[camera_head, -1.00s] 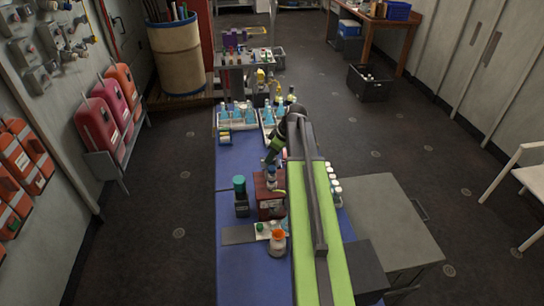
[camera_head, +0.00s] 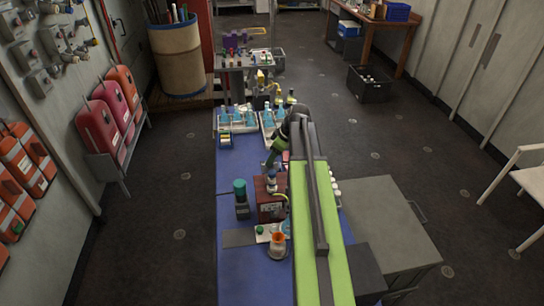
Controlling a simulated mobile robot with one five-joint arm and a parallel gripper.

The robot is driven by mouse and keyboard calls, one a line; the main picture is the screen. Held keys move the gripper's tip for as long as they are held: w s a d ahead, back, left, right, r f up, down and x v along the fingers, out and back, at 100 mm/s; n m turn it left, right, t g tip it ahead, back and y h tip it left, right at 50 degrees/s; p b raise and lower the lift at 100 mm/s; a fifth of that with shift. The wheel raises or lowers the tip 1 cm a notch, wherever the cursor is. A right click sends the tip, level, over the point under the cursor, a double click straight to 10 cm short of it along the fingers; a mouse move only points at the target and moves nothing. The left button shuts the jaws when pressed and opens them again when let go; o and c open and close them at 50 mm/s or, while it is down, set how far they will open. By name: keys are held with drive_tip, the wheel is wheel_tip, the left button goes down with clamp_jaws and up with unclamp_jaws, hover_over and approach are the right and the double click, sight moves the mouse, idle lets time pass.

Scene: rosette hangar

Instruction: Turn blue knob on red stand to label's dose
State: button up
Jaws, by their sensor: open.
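The red stand (camera_head: 268,207) is a dark red box on the blue-topped table, with a pale label patch on its front. My gripper (camera_head: 271,178) is above the stand's top, pointing down, and its fingers are very small in this view. A small bluish shape shows just under the gripper. I cannot tell whether it is the blue knob or part of my gripper, nor whether the fingers touch anything. The knob's pointer and the writing on the label are too small to read. My green and grey arm covers the area right of the stand.
A dark jar with a teal cap (camera_head: 240,198) stands left of the stand. An orange-topped flask (camera_head: 277,246) and a pale plate with a green knob (camera_head: 262,232) are in front. Trays of blue-capped bottles (camera_head: 237,120) stand behind.

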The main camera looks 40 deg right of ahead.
drive_tip(key=p+v, duration=1.2)
drive_tip(key=v, duration=0.2)
drive_tip(key=shift+s+r, duration=0.25)
drive_tip(key=shift+r, duration=0.05)
drive_tip(key=shift+d, duration=0.1)
